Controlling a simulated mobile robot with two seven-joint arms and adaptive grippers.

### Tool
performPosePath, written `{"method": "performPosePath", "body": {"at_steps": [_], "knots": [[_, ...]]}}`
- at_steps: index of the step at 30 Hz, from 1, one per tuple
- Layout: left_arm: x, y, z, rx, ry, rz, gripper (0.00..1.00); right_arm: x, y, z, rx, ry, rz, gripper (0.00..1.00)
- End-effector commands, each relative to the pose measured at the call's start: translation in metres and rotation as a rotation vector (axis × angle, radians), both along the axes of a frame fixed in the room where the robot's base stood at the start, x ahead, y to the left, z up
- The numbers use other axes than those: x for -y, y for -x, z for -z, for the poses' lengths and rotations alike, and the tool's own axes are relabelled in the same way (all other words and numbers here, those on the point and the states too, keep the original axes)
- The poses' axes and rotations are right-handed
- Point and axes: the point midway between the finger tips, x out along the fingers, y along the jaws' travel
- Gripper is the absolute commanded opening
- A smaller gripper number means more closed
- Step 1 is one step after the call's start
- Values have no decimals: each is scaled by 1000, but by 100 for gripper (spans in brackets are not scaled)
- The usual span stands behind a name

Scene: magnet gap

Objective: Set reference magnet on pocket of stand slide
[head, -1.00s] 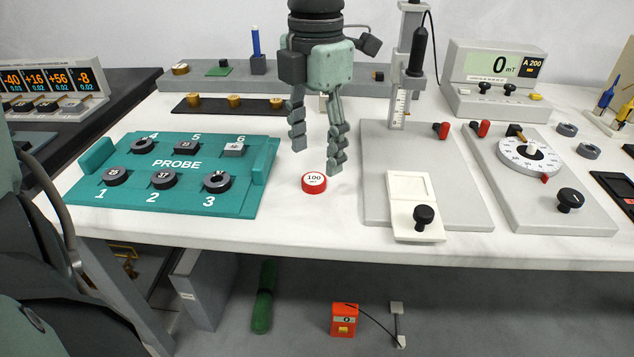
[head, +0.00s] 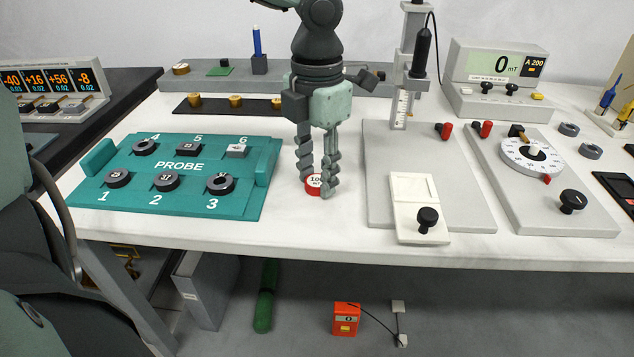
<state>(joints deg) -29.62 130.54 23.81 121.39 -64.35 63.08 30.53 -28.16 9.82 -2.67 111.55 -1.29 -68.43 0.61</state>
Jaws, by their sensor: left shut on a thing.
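The reference magnet (head: 313,187) is a short red cylinder with a white top marked 100, on the white table between the teal probe board and the stand. My left gripper (head: 318,187) comes down from above with its fingers around the magnet, shut on it; the fingers hide part of it. The stand slide (head: 407,210) is a cream plate with a square pocket (head: 412,187) and a black knob (head: 427,219). It lies at the front left of the grey stand base, right of my gripper. The pocket looks empty. My right gripper is not in view.
The teal probe board (head: 255,195) with several numbered magnets lies left of the gripper. The stand's upright scale (head: 401,108) with a black probe (head: 421,52) rises behind the slide. A dial unit (head: 560,205) stands further right. Bare table lies between magnet and stand base.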

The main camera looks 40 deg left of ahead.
Motion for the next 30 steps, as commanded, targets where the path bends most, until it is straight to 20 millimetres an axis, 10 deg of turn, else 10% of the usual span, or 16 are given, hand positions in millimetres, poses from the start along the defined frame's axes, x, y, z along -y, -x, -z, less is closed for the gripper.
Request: {"method": "performPosePath", "body": {"at_steps": [12,20,30], "knots": [[0,-1,-5,1,-1,0,1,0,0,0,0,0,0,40],[0,-2,-43,8,-2,0,1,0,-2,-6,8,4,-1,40],[8,74,-86,8,1,3,1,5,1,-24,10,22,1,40]]}}
